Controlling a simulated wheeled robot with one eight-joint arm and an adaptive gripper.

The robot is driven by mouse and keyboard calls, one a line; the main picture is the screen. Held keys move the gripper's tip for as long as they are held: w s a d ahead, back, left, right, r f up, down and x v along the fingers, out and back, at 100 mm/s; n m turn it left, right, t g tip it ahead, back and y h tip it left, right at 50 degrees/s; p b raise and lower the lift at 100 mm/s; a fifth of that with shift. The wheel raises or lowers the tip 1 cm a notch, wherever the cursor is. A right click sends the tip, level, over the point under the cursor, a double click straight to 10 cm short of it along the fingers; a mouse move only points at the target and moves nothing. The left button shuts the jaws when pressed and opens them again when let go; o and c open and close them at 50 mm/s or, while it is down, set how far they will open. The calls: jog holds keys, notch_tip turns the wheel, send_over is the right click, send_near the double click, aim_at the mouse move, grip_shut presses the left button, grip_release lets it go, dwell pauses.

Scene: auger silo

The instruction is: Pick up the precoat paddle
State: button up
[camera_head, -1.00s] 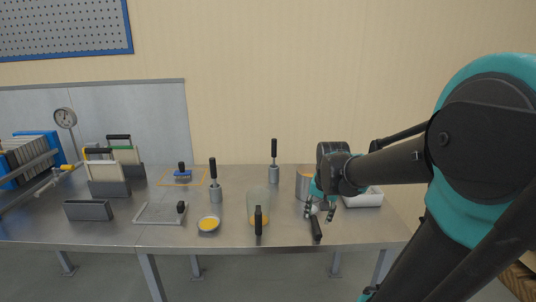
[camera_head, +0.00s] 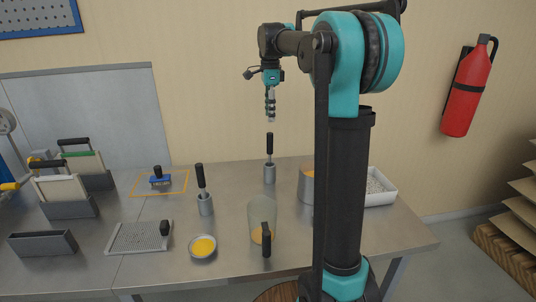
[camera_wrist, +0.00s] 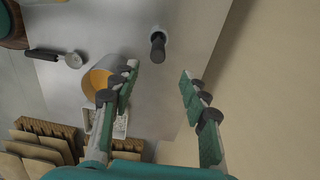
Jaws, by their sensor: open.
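Two black-handled tools stand upright in grey cylindrical holders. The rear one (camera_head: 269,145) is at the back of the table, and the front one (camera_head: 200,178) is further left. The frames do not show for certain which is the precoat paddle, as their lower ends are hidden in the holders. My gripper (camera_head: 270,117) is open and empty, high above the rear tool, fingers pointing down. In the wrist view, the rear tool's black handle (camera_wrist: 157,44) shows just beyond the gap between the fingertips (camera_wrist: 158,72), not touching them.
A clear jug (camera_head: 262,213) and a bowl of yellow material (camera_head: 202,247) stand in front.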

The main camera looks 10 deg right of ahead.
aim_at(270, 153)
jog(key=f, duration=1.3)
jog(key=shift+s+f, duration=0.2)
jog(key=shift+f, duration=0.15)
grip_shut()
